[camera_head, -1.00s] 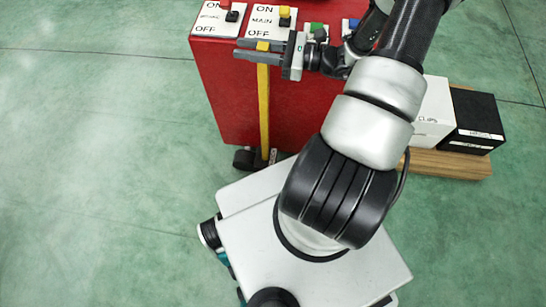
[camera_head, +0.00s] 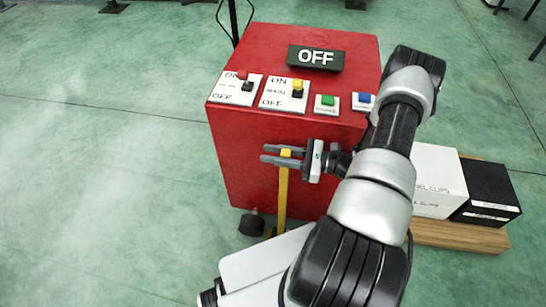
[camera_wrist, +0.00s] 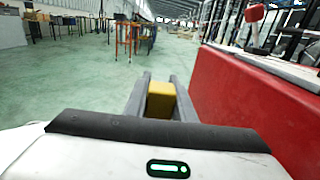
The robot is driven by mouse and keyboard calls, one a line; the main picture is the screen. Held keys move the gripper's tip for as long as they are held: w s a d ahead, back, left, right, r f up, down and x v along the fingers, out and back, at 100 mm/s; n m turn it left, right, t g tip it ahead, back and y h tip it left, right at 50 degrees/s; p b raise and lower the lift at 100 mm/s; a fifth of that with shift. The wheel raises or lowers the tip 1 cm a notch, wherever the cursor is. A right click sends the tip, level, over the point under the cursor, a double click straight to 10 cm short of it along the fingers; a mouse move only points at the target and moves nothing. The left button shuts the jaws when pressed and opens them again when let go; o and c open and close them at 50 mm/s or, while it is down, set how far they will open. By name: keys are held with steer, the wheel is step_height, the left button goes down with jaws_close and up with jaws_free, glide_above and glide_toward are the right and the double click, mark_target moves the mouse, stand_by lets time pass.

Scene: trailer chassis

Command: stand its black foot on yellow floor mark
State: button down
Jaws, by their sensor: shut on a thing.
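My gripper (camera_head: 268,155) is shut on a yellow upright bar (camera_head: 282,200), near its top end, in front of the red cabinet. The bar hangs close to upright, and its lower end runs down to the edge of my own base. Its foot cannot be made out clearly. In the wrist view the bar's yellow top (camera_wrist: 161,100) sits between my two fingers. No yellow floor mark is visible in either view.
The red cabinet (camera_head: 235,165) carries switches, buttons and an OFF display (camera_head: 316,58). A black caster-like part (camera_head: 252,224) is at its lower left. White (camera_head: 438,180) and black boxes (camera_head: 488,193) stand on a wooden board (camera_head: 455,236) at right. Green floor at left is clear.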

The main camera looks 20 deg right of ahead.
steer(key=shift+f, duration=0.35)
steer(key=shift+f, duration=0.2)
steer(key=c, duration=1.5)
jaws_free()
steer(key=v, duration=1.2)
steer(key=shift+r, duration=0.15)
